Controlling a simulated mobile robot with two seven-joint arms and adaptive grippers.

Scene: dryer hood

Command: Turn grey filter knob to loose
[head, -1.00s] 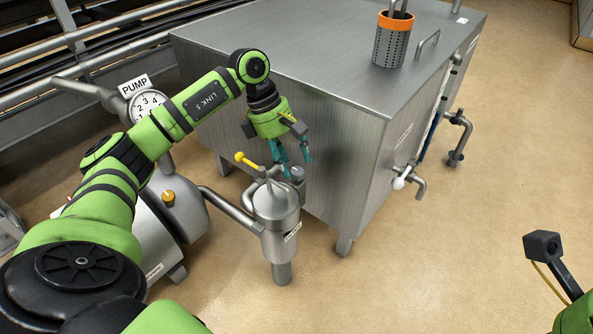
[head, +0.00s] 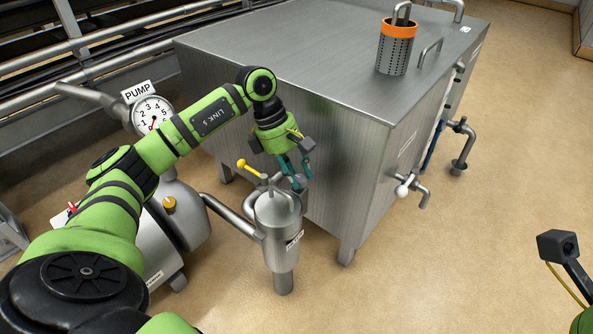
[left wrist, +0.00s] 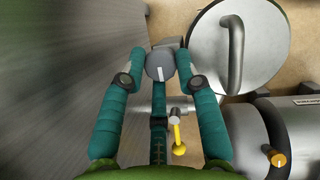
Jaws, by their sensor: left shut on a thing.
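The grey filter knob (left wrist: 160,66) is round with a white pointer line. It sits beside the steel filter housing (head: 278,230), which has a lid and a bar handle (left wrist: 236,50). My left gripper (left wrist: 160,70) has its teal fingers on both sides of the knob and is shut on it. In the head view my left gripper (head: 297,180) is at the housing's top, and its fingers mostly hide the knob. Only a part of my right arm shows at the lower right of the head view; its gripper jaws are not visible.
A yellow-handled valve (head: 248,166) is just left of the knob. The large steel tank (head: 345,180) stands close behind my left gripper. The pump gauge (head: 152,114) and an orange knob (head: 169,203) are at left. A perforated basket (head: 395,50) stands on the tank. Floor at right is clear.

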